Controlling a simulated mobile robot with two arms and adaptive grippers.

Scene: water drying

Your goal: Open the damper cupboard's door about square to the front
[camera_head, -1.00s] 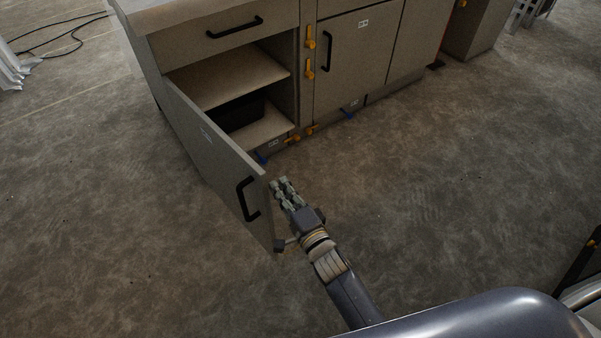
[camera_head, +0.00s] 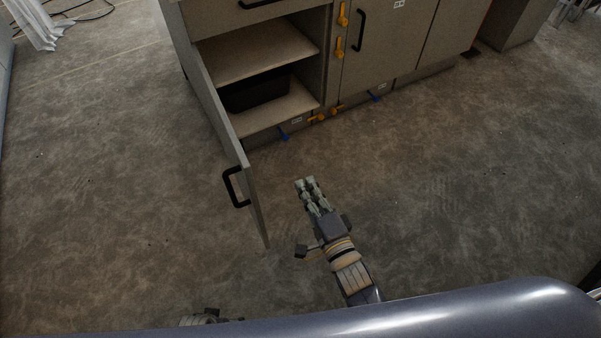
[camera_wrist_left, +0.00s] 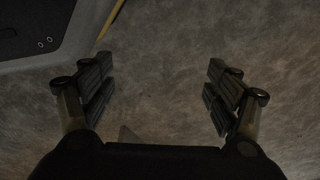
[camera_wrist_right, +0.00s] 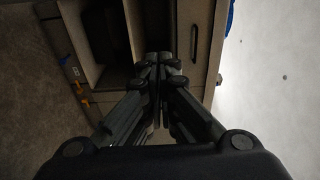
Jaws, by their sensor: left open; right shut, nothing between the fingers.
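The cupboard's grey door (camera_head: 228,125) stands open in the head view, swung out from the left side of the opening, roughly square to the front. Its black handle (camera_head: 235,187) is on the outer face. The open cupboard (camera_head: 325,75) shows two pale shelves and a dark box (camera_head: 255,95). My right gripper (camera_head: 306,183) is shut and empty, to the right of the door's free end and apart from it. Its closed fingers fill the middle of the right wrist view (camera_wrist_right: 158,62). My left gripper (camera_wrist_left: 160,90) is open and empty over bare floor in the left wrist view.
A closed cupboard door (camera_head: 385,50) with a black handle is to the right. The floor (camera_head: 430,190) before the cupboards is clear. White cloth (camera_head: 38,25) lies at the far left.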

